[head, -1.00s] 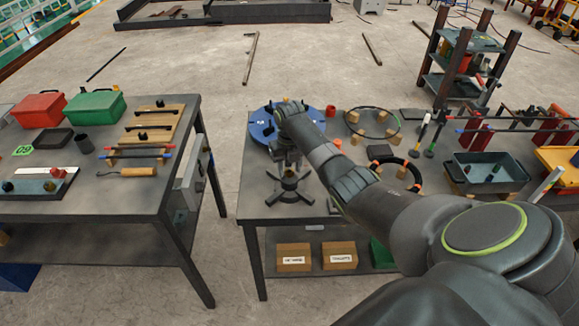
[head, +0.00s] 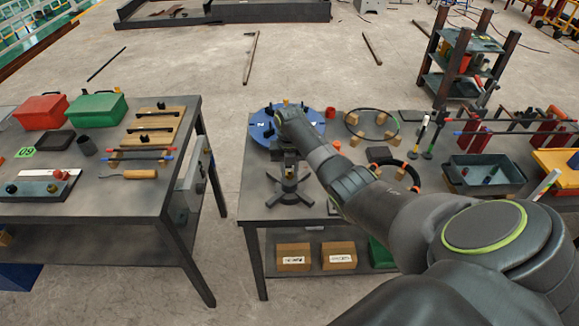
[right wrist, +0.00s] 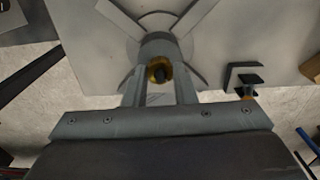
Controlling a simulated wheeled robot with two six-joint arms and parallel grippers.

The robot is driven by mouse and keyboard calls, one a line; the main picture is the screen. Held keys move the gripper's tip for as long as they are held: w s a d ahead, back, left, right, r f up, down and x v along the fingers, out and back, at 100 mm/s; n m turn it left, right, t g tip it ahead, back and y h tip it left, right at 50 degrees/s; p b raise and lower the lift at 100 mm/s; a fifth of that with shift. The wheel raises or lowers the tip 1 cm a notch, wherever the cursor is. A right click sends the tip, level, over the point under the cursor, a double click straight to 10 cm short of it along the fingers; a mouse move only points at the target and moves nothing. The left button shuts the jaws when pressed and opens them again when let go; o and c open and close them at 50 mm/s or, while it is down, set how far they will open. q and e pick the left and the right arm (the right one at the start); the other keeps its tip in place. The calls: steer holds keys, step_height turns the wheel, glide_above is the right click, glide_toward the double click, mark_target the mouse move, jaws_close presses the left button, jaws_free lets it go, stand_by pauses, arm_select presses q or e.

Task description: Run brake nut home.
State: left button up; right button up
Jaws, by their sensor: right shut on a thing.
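The brake nut (right wrist: 159,70) is a brass-coloured ring around a dark centre, on the hub of a grey stand with spread legs. My right gripper (right wrist: 158,86) points at the hub, its two fingers on either side of the nut and shut on it. In the head view my right gripper (head: 286,152) hangs down over the stand (head: 288,188), and my wrist and the gripper hide the nut there. A blue disc (head: 262,129) lies behind the gripper on the same table. My left gripper is not in view.
The right table (head: 258,205) also holds a wire ring (head: 372,109) on wooden blocks, a black ring (head: 417,170) and a dark bin (head: 485,174). A black clamp-like part (right wrist: 245,78) shows near the table edge. A gap separates the left table (head: 120,198).

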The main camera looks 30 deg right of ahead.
steer(key=m+p, duration=0.2)
steer(key=m, duration=0.3)
steer(key=shift+r+m, duration=0.15)
steer(key=shift+m, duration=0.15)
steer(key=m+p, duration=0.1)
steer(key=m, duration=0.4)
steer(key=shift+p, duration=0.3)
steer(key=m+p, duration=0.1)
steer(key=m, duration=0.4)
steer(key=shift+m, duration=0.4)
steer(key=m+p, duration=0.1)
steer(key=m, duration=0.4)
steer(key=shift+m, duration=0.3)
steer(key=m, duration=0.3)
steer(key=shift+w+m+p, duration=0.1)
steer(key=shift+m+p, duration=0.2)
steer(key=m, duration=0.3)
steer(key=shift+m, duration=0.3)
steer(key=m+p, duration=0.1)
steer(key=m, duration=0.9)
steer(key=shift+m+p, duration=0.3)
steer(key=shift+m, duration=2)
